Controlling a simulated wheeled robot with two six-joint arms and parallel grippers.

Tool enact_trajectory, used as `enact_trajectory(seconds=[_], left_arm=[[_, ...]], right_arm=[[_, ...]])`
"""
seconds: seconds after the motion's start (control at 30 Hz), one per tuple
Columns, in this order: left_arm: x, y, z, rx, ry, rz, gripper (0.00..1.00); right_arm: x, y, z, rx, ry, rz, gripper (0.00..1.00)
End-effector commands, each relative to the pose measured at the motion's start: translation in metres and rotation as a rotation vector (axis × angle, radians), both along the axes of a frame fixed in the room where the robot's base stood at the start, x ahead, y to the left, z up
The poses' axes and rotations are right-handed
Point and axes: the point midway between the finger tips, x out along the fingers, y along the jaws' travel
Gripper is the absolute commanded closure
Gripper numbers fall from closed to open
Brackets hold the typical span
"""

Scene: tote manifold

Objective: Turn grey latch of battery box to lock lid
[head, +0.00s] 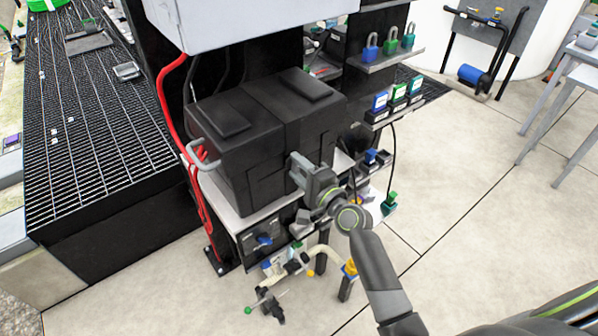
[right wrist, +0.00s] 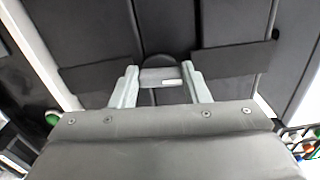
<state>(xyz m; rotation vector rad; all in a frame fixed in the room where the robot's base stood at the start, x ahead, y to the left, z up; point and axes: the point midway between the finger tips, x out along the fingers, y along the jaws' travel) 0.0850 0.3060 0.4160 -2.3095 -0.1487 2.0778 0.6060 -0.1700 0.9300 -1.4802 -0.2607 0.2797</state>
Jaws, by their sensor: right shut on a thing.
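The black battery box (head: 238,160) stands on a light shelf in the middle of the head view, with its lid down. My right gripper (head: 297,168) is at the box's front face and reaches in from the lower right. In the right wrist view, the two pale fingers of my right gripper (right wrist: 160,80) are closed on the small grey latch (right wrist: 160,75), which has a white mark. The gripper hides most of the latch in the head view. A black band on the box runs to both sides of the latch. My left gripper is not in view.
Red cables (head: 165,105) run down the box's left side, beside a grey U-shaped handle (head: 203,152). Shelves with padlocks (head: 390,43) and small coloured blocks (head: 398,92) are at right. Pipes and valves (head: 290,268) sit below.

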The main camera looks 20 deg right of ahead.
Motion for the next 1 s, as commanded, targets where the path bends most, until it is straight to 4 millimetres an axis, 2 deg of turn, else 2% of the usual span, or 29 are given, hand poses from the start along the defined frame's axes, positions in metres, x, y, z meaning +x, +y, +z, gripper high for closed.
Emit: enact_trajectory(seconds=[0.3, 0.73, 0.77, 0.9, 1.0], left_arm=[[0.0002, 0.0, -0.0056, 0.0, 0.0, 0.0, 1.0], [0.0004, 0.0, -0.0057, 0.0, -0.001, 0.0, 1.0], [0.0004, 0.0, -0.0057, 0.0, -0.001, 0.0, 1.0], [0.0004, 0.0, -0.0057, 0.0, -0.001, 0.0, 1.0], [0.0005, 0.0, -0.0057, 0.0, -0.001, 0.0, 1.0]], right_arm=[[-0.0004, 0.0001, -0.0019, -0.078, -0.025, 0.001, 0.81], [-0.0004, 0.0, -0.002, -0.089, -0.028, 0.001, 0.81], [-0.0004, 0.0, -0.002, -0.089, -0.028, 0.001, 0.57], [-0.0003, 0.0, -0.0017, -0.088, -0.028, 0.001, 0.39], [-0.0003, 0.0, -0.0013, -0.087, -0.028, 0.001, 0.36]])
